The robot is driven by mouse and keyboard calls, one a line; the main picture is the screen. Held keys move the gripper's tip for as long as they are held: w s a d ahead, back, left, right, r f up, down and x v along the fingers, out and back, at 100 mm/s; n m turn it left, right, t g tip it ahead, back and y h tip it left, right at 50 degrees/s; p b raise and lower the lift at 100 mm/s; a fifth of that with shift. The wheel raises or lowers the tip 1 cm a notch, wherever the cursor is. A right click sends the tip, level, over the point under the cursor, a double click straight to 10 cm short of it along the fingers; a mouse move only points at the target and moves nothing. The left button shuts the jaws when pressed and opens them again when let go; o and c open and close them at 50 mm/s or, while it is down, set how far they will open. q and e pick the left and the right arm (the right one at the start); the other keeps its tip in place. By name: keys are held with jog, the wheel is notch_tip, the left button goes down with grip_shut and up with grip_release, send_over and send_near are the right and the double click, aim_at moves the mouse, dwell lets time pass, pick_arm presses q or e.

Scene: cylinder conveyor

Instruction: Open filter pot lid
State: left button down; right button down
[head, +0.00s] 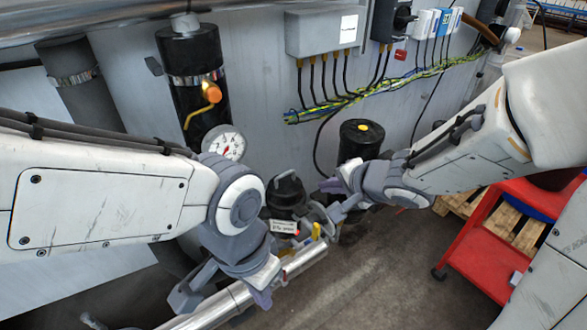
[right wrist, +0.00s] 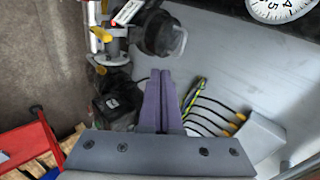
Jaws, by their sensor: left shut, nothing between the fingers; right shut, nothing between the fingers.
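The filter pot (head: 285,203) is a small black pot with a looped handle on its lid (head: 288,182), standing at the pipe in the middle of the head view. The lid appears seated on the pot. In the right wrist view the black pot (right wrist: 157,35) is at the top, with its handle toward the right. My right gripper (head: 328,186) is shut and empty, just right of the lid; its purple fingers (right wrist: 160,78) lie together below the pot in the wrist view. My left gripper (head: 262,297) is shut and empty, lower left of the pot, by the silver pipe.
A silver pipe (head: 214,306) with yellow valve handles (head: 316,231) runs below the pot. A pressure gauge (head: 224,144) and a tall black cylinder (head: 193,65) stand behind left. Another black cylinder (head: 361,139) is behind right. A red cart (head: 485,255) is at right.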

jog(key=m+p, duration=0.1)
jog(key=p, duration=0.6)
send_near(294, 191)
jog(key=shift+y, duration=0.4)
jog(key=x, duration=0.4)
jog(key=shift+w+d+f, duration=0.1)
jog(key=shift+w, duration=0.1)
jog(key=shift+w+a+r+p, duration=0.15)
jog(key=shift+w+a+p, duration=0.2)
jog(key=shift+w, duration=0.15)
jog(key=shift+w+a+r+p, duration=0.2)
jog(key=shift+w+a+p, duration=0.15)
jog(key=shift+w, duration=0.15)
jog(key=shift+w+a, duration=0.45)
jog(key=shift+w, duration=0.2)
